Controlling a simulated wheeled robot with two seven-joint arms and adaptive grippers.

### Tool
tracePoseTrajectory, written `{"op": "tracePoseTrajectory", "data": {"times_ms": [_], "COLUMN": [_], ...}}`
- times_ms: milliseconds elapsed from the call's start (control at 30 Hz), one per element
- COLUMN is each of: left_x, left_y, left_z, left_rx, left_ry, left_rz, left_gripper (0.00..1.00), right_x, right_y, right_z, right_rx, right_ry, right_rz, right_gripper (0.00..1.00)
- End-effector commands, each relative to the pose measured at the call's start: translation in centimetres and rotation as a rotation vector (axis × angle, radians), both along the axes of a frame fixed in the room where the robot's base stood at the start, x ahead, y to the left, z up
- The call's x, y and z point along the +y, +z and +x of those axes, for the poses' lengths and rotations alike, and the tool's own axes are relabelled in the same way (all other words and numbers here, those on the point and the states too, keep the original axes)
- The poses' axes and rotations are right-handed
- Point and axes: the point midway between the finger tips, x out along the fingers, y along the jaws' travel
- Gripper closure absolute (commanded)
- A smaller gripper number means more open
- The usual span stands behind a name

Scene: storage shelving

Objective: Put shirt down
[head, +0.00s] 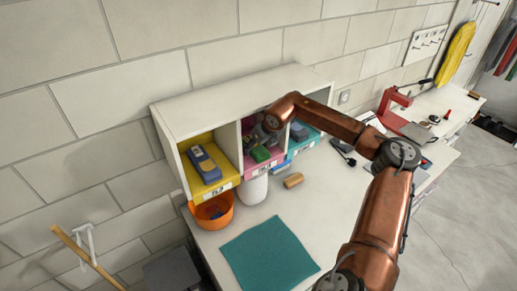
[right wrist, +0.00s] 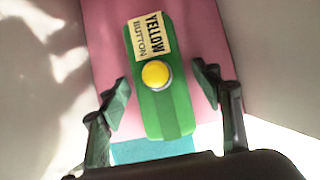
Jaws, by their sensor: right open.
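No object that is clearly a shirt is in either gripper. A flat teal cloth or mat (head: 268,254) lies on the white table; I cannot tell whether it is a shirt. Several garments (head: 507,45) hang at the far right edge. My right gripper (head: 265,134) reaches into the pink middle compartment of the shelf. In the right wrist view, the open right gripper (right wrist: 163,92) has one finger on each side of a green box (right wrist: 163,110) with a yellow button and a "YELLOW BUTTON" label, apart from it. The green box also shows in the head view (head: 261,154). My left gripper is out of view.
The white shelf (head: 230,91) has a yellow left compartment holding a grey-blue box (head: 205,164) and a teal right one. Below are an orange bucket (head: 213,211), a white container (head: 254,189) and a small tan block (head: 293,180). The table's middle is mostly clear.

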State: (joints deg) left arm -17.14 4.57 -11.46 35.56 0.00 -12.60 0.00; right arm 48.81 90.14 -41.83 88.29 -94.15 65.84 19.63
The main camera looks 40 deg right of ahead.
Motion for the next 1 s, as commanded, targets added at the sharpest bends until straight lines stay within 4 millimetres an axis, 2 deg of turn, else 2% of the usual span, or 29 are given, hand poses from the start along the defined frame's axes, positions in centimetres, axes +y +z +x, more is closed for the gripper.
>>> {"op": "tracePoseTrajectory", "data": {"times_ms": [67, 167, 600, 800, 1000], "left_x": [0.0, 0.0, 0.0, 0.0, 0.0], "left_y": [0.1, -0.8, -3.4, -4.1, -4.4], "left_z": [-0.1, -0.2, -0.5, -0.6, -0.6], "left_rx": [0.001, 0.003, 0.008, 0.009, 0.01], "left_ry": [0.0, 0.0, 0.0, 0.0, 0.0], "left_rz": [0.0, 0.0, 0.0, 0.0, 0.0], "left_gripper": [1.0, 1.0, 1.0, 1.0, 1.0], "right_x": [0.0, 0.0, 0.7, 1.1, 1.3], "right_y": [0.4, 1.1, 0.9, 1.0, 1.2], "right_z": [0.0, -0.6, -8.4, -10.8, -12.2], "right_rx": [-0.002, -0.002, 0.004, 0.003, 0.001], "right_ry": [0.0, 0.0, -0.002, -0.002, 0.0], "right_rz": [0.0, -0.002, -0.007, -0.005, -0.002], "right_gripper": [0.41, 0.41, 0.41, 0.41, 0.41]}}
